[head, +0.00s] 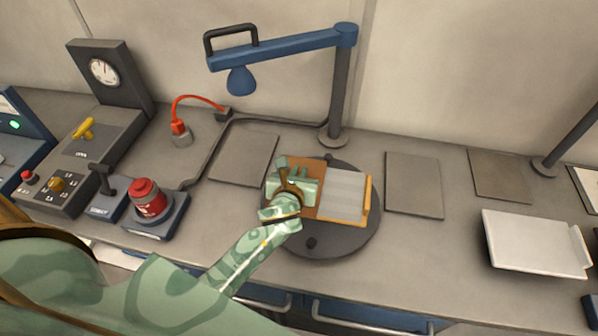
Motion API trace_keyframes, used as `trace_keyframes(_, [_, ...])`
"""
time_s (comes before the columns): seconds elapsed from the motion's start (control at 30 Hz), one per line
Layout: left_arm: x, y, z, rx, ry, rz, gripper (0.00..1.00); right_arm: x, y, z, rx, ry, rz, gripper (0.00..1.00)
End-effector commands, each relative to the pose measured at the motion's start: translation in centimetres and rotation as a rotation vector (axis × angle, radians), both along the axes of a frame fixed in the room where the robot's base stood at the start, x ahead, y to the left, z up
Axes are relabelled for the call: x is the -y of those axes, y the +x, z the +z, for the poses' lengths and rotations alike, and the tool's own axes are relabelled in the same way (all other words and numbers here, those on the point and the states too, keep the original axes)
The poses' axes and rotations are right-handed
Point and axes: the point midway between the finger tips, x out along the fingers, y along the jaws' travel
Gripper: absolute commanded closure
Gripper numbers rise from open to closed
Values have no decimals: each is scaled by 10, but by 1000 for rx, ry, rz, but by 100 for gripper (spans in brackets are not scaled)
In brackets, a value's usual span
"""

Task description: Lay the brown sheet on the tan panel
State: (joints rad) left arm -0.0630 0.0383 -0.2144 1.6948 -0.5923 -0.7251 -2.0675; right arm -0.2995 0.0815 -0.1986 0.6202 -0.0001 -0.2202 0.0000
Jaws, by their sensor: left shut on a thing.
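The brown sheet (306,210) is at the round dark turntable, on its upper middle. My left gripper (292,182) is shut on the sheet at its left side and hides part of it. A pale grey ribbed face (343,193) lies right beside the brown area. A tan strip (367,200) runs along its right edge, and I take this to be the tan panel. I cannot tell whether the sheet touches the panel or hangs just above it. My right gripper is out of view.
The turntable (340,240) has a dark knob near its front. A blue lamp (280,48) stands behind it. Flat grey plates lie left (244,158) and right (414,184). A white tray (535,243) is far right; a red button box (150,205) is left.

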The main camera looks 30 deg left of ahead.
Motion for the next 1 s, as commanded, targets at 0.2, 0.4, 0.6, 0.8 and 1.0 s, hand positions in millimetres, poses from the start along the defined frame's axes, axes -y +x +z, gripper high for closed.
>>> trace_keyframes(0.2, [0,0,1,0,0,0,69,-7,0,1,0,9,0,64])
trace_keyframes(0.4, [0,0,1,0,0,0,66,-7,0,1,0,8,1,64])
trace_keyframes(0.6, [2,-7,4,-1,-1,-1,66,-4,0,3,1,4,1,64])
trace_keyframes(0.8, [12,-45,21,-1,-1,-2,66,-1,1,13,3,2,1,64])
trace_keyframes(1.0, [25,-95,42,-3,-1,-2,66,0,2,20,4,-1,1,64])
